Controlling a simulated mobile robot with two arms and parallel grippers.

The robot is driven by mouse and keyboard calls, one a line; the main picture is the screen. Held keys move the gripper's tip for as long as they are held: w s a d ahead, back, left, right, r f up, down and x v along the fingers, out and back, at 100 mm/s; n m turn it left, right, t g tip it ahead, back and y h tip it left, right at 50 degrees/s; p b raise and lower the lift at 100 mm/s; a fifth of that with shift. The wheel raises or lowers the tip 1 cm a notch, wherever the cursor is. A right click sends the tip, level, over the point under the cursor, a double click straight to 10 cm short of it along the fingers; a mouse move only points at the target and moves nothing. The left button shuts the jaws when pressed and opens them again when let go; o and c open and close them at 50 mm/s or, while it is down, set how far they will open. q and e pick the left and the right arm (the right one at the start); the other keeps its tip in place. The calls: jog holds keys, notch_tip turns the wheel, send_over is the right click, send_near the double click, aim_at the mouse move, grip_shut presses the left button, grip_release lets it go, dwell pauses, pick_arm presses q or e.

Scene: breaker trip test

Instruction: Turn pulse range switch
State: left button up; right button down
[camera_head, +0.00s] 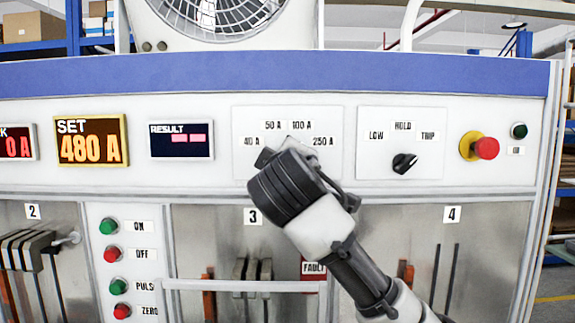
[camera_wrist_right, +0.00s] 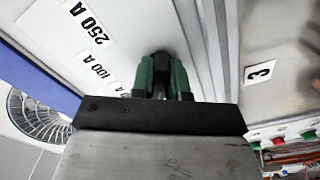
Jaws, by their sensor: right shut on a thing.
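The pulse range switch sits on a white panel plate (camera_head: 246,119) with labels 40 A, 50 A, 100 A and 250 A around it. The knob itself is hidden behind my right gripper (camera_head: 283,158), so its pointing direction cannot be seen. My right arm comes in from the lower right and reaches the plate. In the right wrist view the green fingers of my right gripper (camera_wrist_right: 165,76) are close together against the plate, shut on the knob. The 250 A label (camera_wrist_right: 88,22) and 100 A label (camera_wrist_right: 102,67) show beside them. My left gripper is not in view.
Right of the plate are a black HOLD/LOW/TRIP selector (camera_head: 404,163) and a red emergency button (camera_head: 486,148). Displays read SET 480 A (camera_head: 91,141) and RESULT (camera_head: 181,140). A white handle bar (camera_head: 240,286) runs below my arm.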

dwell(0.4)
jog(key=c, duration=1.1)
grip_release()
jog(key=s+b, duration=0.5)
jog(key=s, duration=0.6)
jog(key=shift+b, duration=0.4)
jog(key=shift+a, duration=0.1)
